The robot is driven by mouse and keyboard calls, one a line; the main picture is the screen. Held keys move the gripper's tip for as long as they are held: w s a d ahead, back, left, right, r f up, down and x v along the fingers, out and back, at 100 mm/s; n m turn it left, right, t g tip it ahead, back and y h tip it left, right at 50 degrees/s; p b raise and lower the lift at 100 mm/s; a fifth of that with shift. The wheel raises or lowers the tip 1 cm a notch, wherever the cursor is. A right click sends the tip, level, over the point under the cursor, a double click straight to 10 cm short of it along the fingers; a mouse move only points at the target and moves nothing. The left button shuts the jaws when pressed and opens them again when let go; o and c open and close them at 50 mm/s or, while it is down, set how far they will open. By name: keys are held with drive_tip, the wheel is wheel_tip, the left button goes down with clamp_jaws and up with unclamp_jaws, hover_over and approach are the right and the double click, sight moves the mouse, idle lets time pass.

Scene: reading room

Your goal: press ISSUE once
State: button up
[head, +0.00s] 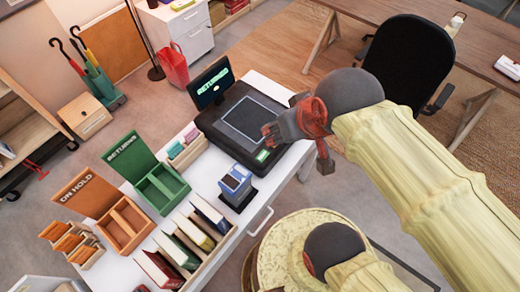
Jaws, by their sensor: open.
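A black desk machine (245,125) with a flat dark pad on top stands on the white desk. A small screen (210,84) with green lettering rises at its back; the lettering is too small to read surely. A small lit green patch (262,156) sits on the machine's front edge; I cannot read whether it says ISSUE. My gripper (297,148) is open and empty, over the machine's right side, to the right of the green patch. I cannot tell how high it is above the machine or whether it touches, and it hides part of the right edge.
A blue-grey holder (235,186) stands just in front of the machine. A green RETURNS tray (162,188), a brown ON HOLD tray (125,225) and a row of books (187,250) fill the desk to the left. A black chair (410,58) stands behind my arm.

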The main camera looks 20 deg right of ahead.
drive_tip(key=shift+c, duration=1.3)
